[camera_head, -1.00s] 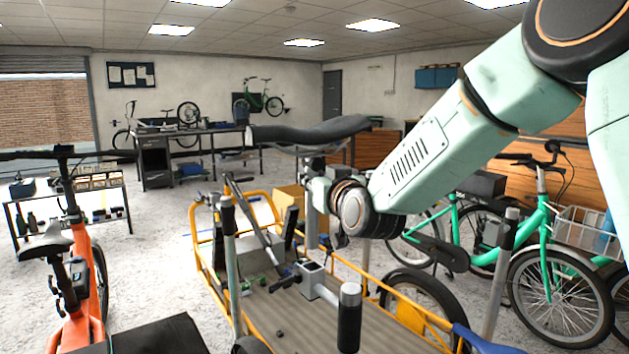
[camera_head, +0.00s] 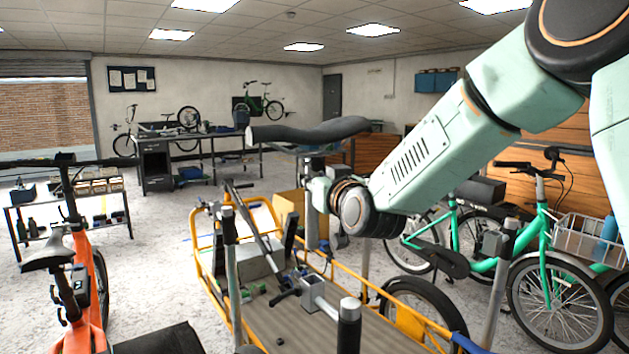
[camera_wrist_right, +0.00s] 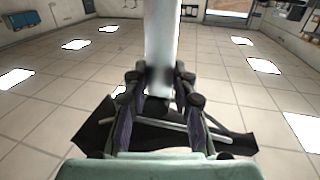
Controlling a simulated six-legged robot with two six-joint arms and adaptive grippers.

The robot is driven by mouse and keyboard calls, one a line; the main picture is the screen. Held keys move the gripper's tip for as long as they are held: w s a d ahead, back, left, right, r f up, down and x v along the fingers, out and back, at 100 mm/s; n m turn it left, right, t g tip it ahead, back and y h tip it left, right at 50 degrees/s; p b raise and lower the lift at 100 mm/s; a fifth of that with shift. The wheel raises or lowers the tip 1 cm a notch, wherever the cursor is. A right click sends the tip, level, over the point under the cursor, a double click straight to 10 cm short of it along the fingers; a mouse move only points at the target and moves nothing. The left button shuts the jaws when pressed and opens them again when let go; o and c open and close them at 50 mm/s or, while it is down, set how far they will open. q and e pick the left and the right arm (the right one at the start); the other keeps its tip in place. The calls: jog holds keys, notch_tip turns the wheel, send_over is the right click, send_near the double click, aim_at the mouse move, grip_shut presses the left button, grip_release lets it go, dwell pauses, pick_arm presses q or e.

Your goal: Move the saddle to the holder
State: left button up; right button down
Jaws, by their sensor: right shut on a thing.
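The black saddle (camera_head: 310,132) is held up level at the middle of the head view, above the yellow cargo bike. A pale metal post (camera_head: 311,212) runs down from under it. My right gripper (camera_head: 318,188) is shut on this post just below the saddle. In the right wrist view, both fingers (camera_wrist_right: 158,85) close around the post (camera_wrist_right: 162,40), and the black saddle (camera_wrist_right: 165,131) shows behind them. A grey square-tube fitting (camera_head: 313,288) sits over the cargo bed; I cannot tell whether it is the holder. My left gripper is not in view.
The yellow cargo bike (camera_head: 199,262) stands below the saddle, with upright posts and a cardboard box (camera_head: 287,208). An orange bike (camera_head: 85,270) stands left, green bikes (camera_head: 538,255) right. A workbench (camera_head: 155,165) is behind. Open floor (camera_head: 150,240) lies left of the cargo bike.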

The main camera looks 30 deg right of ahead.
aim_at(314, 158)
jog(key=shift+r+p, duration=2.1)
jog(key=shift+r, duration=0.7)
